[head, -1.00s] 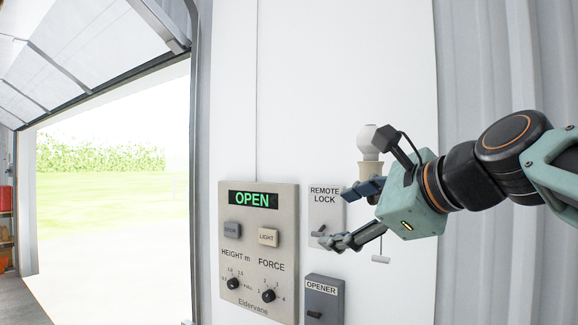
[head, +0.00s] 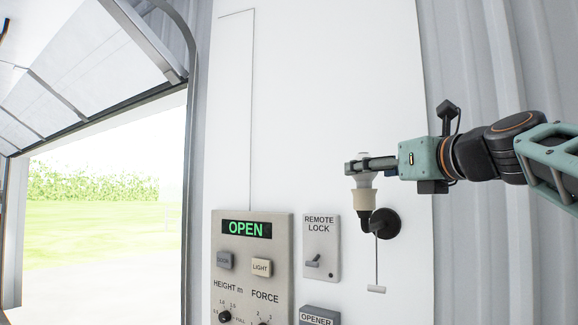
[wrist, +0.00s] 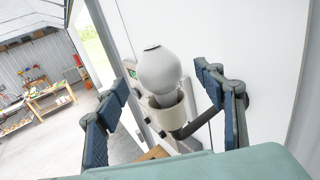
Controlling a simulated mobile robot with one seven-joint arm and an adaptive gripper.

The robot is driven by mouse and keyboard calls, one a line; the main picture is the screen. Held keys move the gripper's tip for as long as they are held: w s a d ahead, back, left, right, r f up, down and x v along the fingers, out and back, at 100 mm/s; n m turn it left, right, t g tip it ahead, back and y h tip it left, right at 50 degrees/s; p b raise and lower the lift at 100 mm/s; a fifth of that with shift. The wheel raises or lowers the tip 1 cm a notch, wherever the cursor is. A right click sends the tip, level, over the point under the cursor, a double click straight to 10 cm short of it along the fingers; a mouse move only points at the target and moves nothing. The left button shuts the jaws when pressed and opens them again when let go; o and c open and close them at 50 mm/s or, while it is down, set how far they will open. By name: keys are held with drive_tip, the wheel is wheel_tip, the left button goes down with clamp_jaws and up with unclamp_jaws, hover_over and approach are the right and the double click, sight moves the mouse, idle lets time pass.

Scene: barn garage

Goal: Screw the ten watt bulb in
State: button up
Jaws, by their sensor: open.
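A white bulb (wrist: 158,72) sits upright in a cream socket (head: 364,198) on a dark elbow arm fixed to the white wall panel. The socket also shows in the wrist view (wrist: 166,117). In the head view the bulb (head: 364,179) is partly hidden behind my gripper. My gripper (head: 360,166) is level at the bulb's height, reaching in from the right. In the wrist view its blue-padded fingers (wrist: 162,98) stand open on both sides of the bulb, with a gap visible on each side. Whether the bulb is fully seated, and its wattage, I cannot tell.
A pull cord with a small handle (head: 376,289) hangs below the socket. A control panel (head: 284,230) reading OPEN and a remote lock switch plate (head: 320,248) are at lower left. An opener box (head: 318,317) is below. The wall above is clear.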

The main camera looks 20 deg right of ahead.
drive_tip(key=shift+w+a+p, duration=0.15)
drive_tip(key=shift+w+p, duration=0.15)
drive_tip(key=shift+w, duration=1.7)
drive_tip(key=shift+c, duration=0.4)
drive_tip(key=c, duration=0.9)
drive_tip(key=shift+f+m+h+b, duration=0.15)
drive_tip(key=shift+m+h+b, duration=0.2)
drive_tip(key=shift+h, duration=0.15)
drive_tip(key=shift+m+h, duration=0.25)
drive_tip(key=shift+h, duration=0.25)
drive_tip(key=shift+m+h, duration=0.6)
drive_tip(key=shift+h, duration=0.3)
drive_tip(key=shift+s+m+h+p, duration=0.1)
drive_tip(key=shift+m+h+p, duration=0.2)
drive_tip(key=shift+h+p, duration=0.35)
